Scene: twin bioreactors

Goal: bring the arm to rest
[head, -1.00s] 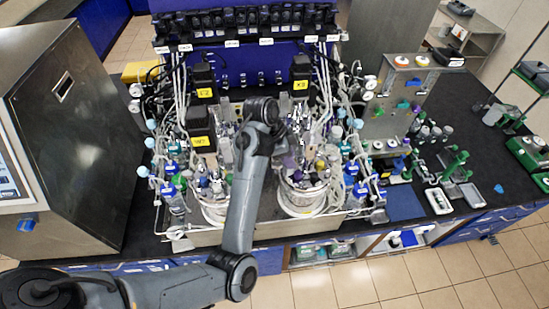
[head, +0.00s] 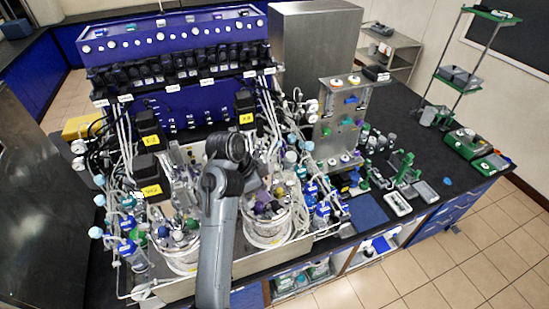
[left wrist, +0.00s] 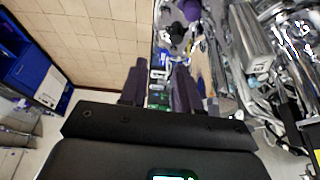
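My left arm (head: 222,220) rises from the bottom edge in the head view, its wrist bent over the twin bioreactors. Its fingers are hidden behind the wrist there. In the left wrist view the left gripper (left wrist: 158,92) shows two dark fingers set apart, with nothing held between them. The left glass vessel (head: 180,262) and the right glass vessel (head: 268,230) stand in a metal tray, crowded with tubes and fittings. The wrist hangs above and between them; whether it touches any fitting cannot be told. My right gripper is in neither view.
A blue control tower (head: 170,45) with hanging cables stands behind the vessels. A steel panel (head: 338,125) stands to their right. The black bench (head: 400,120) carries green stands and a blue mat (head: 366,213). Open tiled floor (head: 420,270) lies in front of the bench.

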